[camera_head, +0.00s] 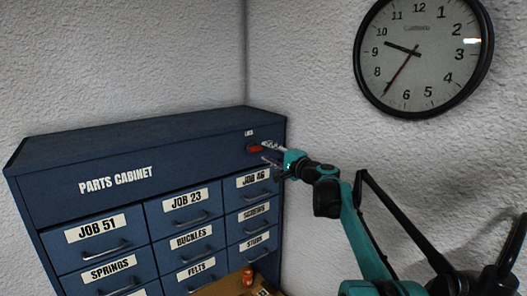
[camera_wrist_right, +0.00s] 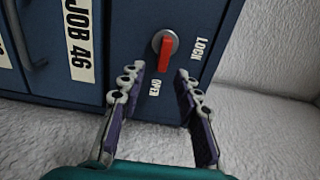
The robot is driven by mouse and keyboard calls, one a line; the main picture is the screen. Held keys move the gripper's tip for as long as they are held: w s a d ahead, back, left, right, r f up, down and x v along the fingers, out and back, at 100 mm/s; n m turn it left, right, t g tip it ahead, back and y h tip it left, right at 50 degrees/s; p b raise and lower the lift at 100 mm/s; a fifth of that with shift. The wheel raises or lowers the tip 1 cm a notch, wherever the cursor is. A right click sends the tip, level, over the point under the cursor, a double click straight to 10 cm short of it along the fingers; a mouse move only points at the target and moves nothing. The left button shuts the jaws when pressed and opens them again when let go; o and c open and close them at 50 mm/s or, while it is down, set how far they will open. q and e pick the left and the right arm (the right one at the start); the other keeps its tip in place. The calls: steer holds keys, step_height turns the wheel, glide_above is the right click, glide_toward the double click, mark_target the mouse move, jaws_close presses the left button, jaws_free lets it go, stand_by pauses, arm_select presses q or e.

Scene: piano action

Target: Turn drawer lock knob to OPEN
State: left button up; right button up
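The red lock knob (camera_head: 255,149) is at the upper right of the blue parts cabinet's (camera_head: 140,180) front. In the right wrist view, the knob (camera_wrist_right: 166,53) has a round grey base. Its red handle points down in the picture, toward the OPEN label (camera_wrist_right: 154,88); the LOCK label (camera_wrist_right: 201,48) is to the right. My right gripper (camera_head: 268,153) is at the knob's right in the head view. In the wrist view, its fingers (camera_wrist_right: 160,76) are apart and empty, with the knob just beyond the tips, apparently untouched. My left gripper is not in view.
Labelled drawers with handles, such as JOB 46 (camera_head: 253,180) and JOB 23 (camera_head: 186,202), fill the cabinet front below the knob. A small orange object (camera_head: 247,276) is near the bottom. A textured wall (camera_head: 330,110) with a round clock (camera_head: 420,55) is at the right.

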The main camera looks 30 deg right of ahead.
steer(key=s, duration=0.8)
steer(key=shift+s+d, duration=0.3)
steer(key=s+a+f+n+g+y+b, duration=0.1)
steer(key=s+a+f+n+g+b, duration=0.25)
steer(key=a+f+b, duration=0.7)
steer(key=s+a+f+n+g+y+b, duration=0.25)
steer(key=s+a+f+n+b, duration=0.2)
steer(key=a+f, duration=1.15)
steer(key=s+a+f+n+g+h+b, duration=0.1)
steer(key=s+f+n+b, duration=0.2)
steer(key=f, duration=0.9)
steer(key=s+a+f+n+g+h+b, duration=0.2)
steer(key=s+f+b, duration=0.6)
steer(key=f, duration=0.5)
steer(key=s+a+f+n+g+h+b, duration=0.1)
steer(key=s+f+n+b, duration=0.3)
steer(key=f, duration=0.9)
steer(key=s+b, duration=0.2)
steer(key=s, duration=0.1)
steer(key=shift+s+a+g+h, duration=0.3)
steer(key=shift+a+g+h, duration=0.05)
steer(key=shift+g, duration=0.05)
steer(key=shift+c, duration=0.3)
